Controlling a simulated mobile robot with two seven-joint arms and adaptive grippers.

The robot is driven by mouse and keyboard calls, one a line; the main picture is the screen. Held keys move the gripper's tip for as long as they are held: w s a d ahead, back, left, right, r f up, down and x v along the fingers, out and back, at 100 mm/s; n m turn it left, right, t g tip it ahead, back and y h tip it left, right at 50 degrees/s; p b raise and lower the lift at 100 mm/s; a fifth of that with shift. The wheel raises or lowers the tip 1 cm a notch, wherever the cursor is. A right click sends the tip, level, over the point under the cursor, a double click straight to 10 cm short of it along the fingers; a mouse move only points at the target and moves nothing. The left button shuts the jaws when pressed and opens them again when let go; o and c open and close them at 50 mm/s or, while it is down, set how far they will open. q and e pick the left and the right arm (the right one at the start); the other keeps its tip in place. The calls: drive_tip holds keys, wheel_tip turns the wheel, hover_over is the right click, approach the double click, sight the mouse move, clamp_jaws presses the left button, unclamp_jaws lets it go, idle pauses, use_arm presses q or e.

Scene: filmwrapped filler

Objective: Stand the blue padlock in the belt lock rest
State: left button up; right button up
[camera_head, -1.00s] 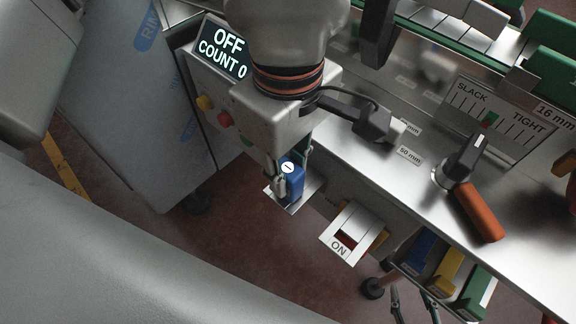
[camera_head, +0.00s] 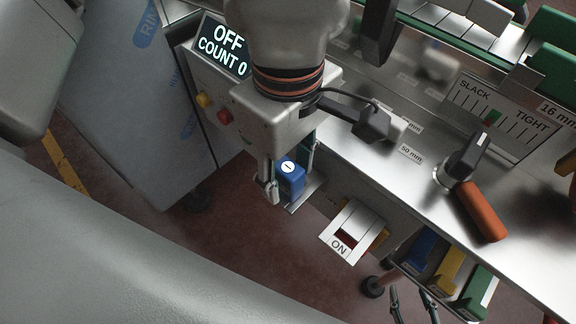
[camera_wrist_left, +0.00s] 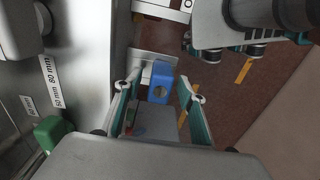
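The blue padlock (camera_head: 290,180) stands upright, as far as I can tell, on a small metal plate (camera_head: 312,191) jutting from the machine's side, which looks like the belt lock rest. It has a round white label on top. In the left wrist view the padlock (camera_wrist_left: 161,82) sits beyond the fingertips, on the plate (camera_wrist_left: 142,60). My left gripper (camera_head: 290,172) is open, with one finger on each side of the padlock and gaps visible. My right gripper (camera_head: 412,296) shows only two thin fingers, spread apart and empty, at the bottom edge.
A display (camera_head: 225,46) reads OFF, COUNT 0. Yellow and red buttons (camera_head: 225,117) are below it. A white ON panel (camera_head: 352,232) hangs right of the plate. Blue, yellow and green pieces (camera_head: 449,270) sit in a rack. An orange-handled lever (camera_head: 480,212) stands on the metal surface.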

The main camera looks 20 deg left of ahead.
use_arm(q)
wheel_tip(320, 180, up, 12)
idle(0.7)
